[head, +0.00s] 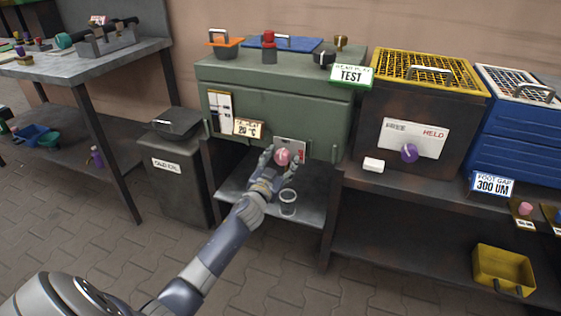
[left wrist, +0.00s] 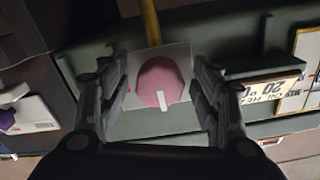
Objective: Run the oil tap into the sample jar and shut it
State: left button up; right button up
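The pink round knob (head: 282,156) sits on a pale plate on the front of the green cabinet (head: 325,112). In the left wrist view the knob (left wrist: 160,84) carries a white mark on its face. My left gripper (head: 281,160) is in front of it. Its fingers stand open on either side of the knob, with gaps visible between them and it. The clear sample jar (head: 288,197) stands on the shelf below, slightly right of the gripper. I cannot tell whether it holds oil. A yellowish pipe (left wrist: 151,22) shows beyond the plate. My right gripper is out of view.
The grey shelf (head: 312,218) runs under the cabinet. A dark bin (head: 170,178) stands to the left. A dark box with a yellow grid lid (head: 427,72) and a purple knob (head: 409,153) is to the right. A yellow bin (head: 503,270) sits low at right.

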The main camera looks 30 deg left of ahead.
pick_arm(q)
jog(key=c, duration=1)
jog(key=shift+o, duration=0.2)
jog(key=shift+a+m+p, duration=0.1)
jog(key=shift+m+p, duration=0.3)
jog(key=shift+m, duration=1.8)
jog(key=o, duration=1.1)
jog(key=shift+s, duration=0.15)
jog(key=v, duration=1.1)
jog(key=shift+s, duration=0.35)
